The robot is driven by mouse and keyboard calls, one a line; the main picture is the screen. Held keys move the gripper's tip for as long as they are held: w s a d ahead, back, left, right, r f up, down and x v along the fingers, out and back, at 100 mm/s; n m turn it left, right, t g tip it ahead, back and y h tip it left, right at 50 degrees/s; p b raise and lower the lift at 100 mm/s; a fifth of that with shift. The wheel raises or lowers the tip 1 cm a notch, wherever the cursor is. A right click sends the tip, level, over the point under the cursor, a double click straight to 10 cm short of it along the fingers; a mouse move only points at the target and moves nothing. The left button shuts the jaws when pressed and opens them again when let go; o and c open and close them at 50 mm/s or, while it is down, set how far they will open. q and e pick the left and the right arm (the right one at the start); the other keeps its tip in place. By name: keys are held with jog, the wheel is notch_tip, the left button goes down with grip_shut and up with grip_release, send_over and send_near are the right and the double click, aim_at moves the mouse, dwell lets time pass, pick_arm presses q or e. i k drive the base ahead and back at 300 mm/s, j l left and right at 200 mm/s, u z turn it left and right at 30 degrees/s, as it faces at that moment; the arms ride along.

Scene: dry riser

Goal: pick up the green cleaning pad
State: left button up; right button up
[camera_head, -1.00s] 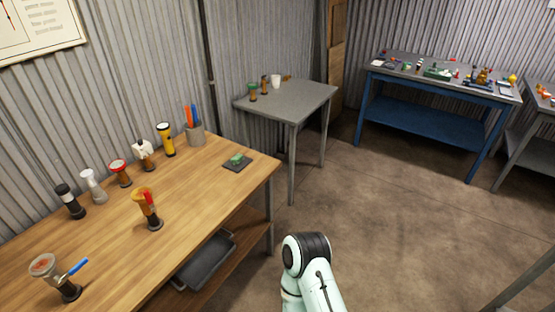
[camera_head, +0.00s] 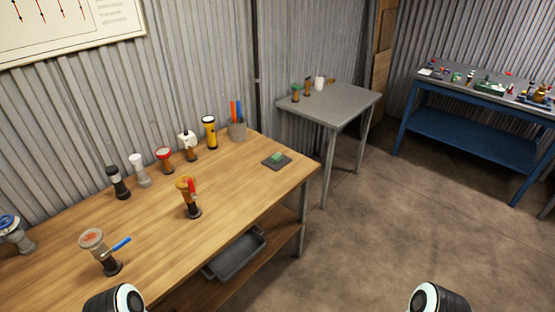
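A small green pad (camera_head: 277,156) lies on a dark square mat (camera_head: 285,163) near the far right corner of the wooden workbench (camera_head: 235,194). Parts of my two arms show at the bottom edge of the head view, one at the left and one at the right. Neither gripper is in view.
On the bench stand a valve with a blue lever (camera_head: 104,252), an orange-brown fitting (camera_head: 189,197), a yellow flashlight (camera_head: 209,132) and a grey pen cup (camera_head: 238,131). A grey tray (camera_head: 238,254) sits on the shelf below. A grey table (camera_head: 335,105) stands behind. The floor at right is clear.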

aim_at(279, 157)
jog(key=i+l+u, duration=0.1)
jog(key=u, duration=0.25)
jog(key=l+u, duration=0.15)
jog(key=u, duration=0.2)
jog(key=i+l+u, duration=0.1)
jog(key=u, duration=0.25)
jog(key=l+u, duration=0.4)
jog(key=l, duration=0.7)
jog(key=i+l, duration=0.05)
